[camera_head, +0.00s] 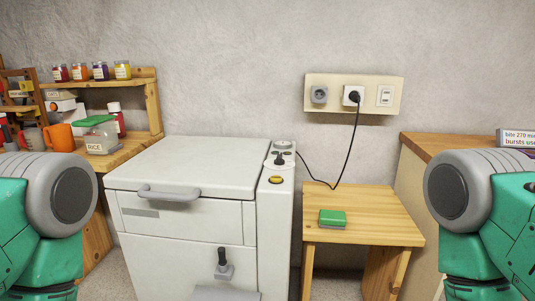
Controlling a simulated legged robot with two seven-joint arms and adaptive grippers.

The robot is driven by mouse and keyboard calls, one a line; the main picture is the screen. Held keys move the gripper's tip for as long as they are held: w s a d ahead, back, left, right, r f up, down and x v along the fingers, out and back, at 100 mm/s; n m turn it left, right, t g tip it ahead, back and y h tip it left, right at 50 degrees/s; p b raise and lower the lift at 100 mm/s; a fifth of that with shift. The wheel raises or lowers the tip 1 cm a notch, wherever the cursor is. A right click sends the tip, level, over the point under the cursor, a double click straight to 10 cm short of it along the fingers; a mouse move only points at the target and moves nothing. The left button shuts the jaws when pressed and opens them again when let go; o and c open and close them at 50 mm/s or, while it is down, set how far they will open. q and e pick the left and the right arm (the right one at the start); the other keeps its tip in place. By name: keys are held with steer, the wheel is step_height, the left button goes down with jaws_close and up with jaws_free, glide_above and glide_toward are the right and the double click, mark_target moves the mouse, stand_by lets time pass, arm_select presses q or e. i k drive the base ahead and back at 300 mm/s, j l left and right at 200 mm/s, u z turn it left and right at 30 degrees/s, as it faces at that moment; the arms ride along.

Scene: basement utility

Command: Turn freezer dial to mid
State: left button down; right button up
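The white freezer (185,165) stands in the middle with its lid closed. A narrow control panel (275,205) runs along its right side. On the panel's top are a pale round piece (283,144) at the back, a dark upright knob (280,159) in the middle and a yellow round knob (276,180) in front. Which of these is the dial, and its setting, are too small to tell. A black handle (222,260) sits low on the freezer's front. My arms show at both sides, but neither gripper is in view.
A wooden side table (365,206) with a green block (332,218) stands right of the freezer. A black cord (347,155) runs from a wall socket (352,95) behind the freezer. Left is a wooden shelf (150,100) with jars, an orange mug (60,137) and containers.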

mark_target(279, 162)
steer(key=i+j+z, duration=0.45)
steer(key=i+j, duration=0.4)
steer(key=i, duration=0.1)
